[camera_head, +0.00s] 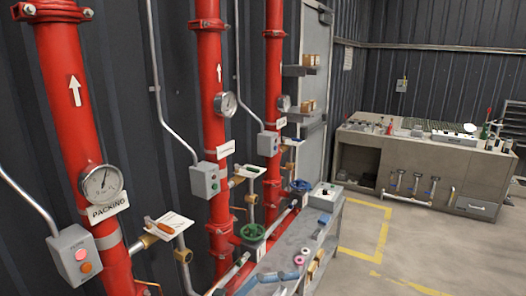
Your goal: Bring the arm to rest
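Neither of my grippers nor any part of my arms shows in the head view. Three red pipes stand along the dark wall: a near one (72,95), a middle one (209,65) and a far one (273,75). The near pipe bears a round gauge (102,184) and a "PACKING" label (108,207). A grey button box (74,254) with a red and an orange button is beside it. An orange-handled valve (160,228) sticks out to its right, by a white card.
A workbench (425,160) stands at the back right. The floor (450,245) with yellow lines is clear on the right.

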